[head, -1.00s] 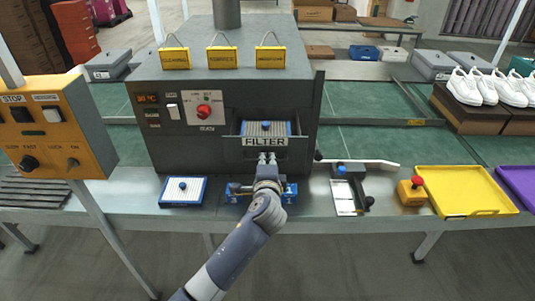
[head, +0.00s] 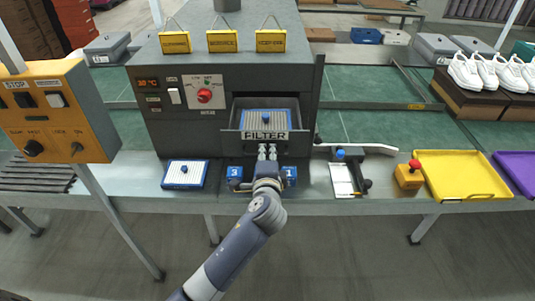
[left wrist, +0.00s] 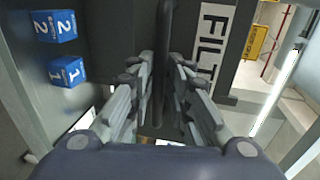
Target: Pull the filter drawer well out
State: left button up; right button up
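The filter drawer (head: 282,135) stands partly out of the dark grey machine (head: 160,115), its front labelled FILTER. My left gripper (head: 267,152) is at the drawer front, just under the label. In the left wrist view, the fingers (left wrist: 163,95) close on both sides of a dark upright handle bar (left wrist: 165,45), beside the FILTER label (left wrist: 208,45). The exact contact is partly hidden by the fingers. My right gripper is in neither view.
A second blue-framed filter (head: 184,175) lies on the bench left of the gripper. Blue numbered cubes (head: 290,175) (head: 234,174) flank the gripper. A yellow control box (head: 60,115) stands left.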

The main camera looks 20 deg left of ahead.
pick_arm(q)
jog(key=v, duration=1.2)
dwell(0.4)
notch_tip(320, 180, down, 20)
jog(key=s+d+g+h, duration=0.1)
jog(key=d+g+h, duration=0.1)
jog(key=g, duration=0.2)
jog(key=s+a+f+n+g+h, duration=0.15)
jog(key=s+f, duration=0.25)
jog(key=f, duration=0.5)
jog(key=s+f+n+g, duration=0.15)
jog(key=s+f, duration=0.25)
jog(key=f, duration=0.5)
jog(key=s+a+f+n+g, duration=0.3)
jog(key=s+a+f+g, duration=0.1)
jog(key=s+f, duration=0.95)
jog(key=s+a+f+n+g, duration=0.1)
jog(key=s+a+f+n, duration=0.1)
jog(key=s, duration=0.5)
jog(key=s+a+f+n+g, duration=0.1)
jog(key=s+f+n, duration=0.1)
jog(key=s, duration=0.5)
jog(key=s+a+f+n+g, duration=0.1)
jog(key=s+a+f+n, duration=0.1)
jog(key=s+f, duration=0.2)
jog(key=s, duration=0.3)
jog(key=shift+s+a+h+b, duration=0.2)
jog(key=shift+a+h+b, duration=0.15)
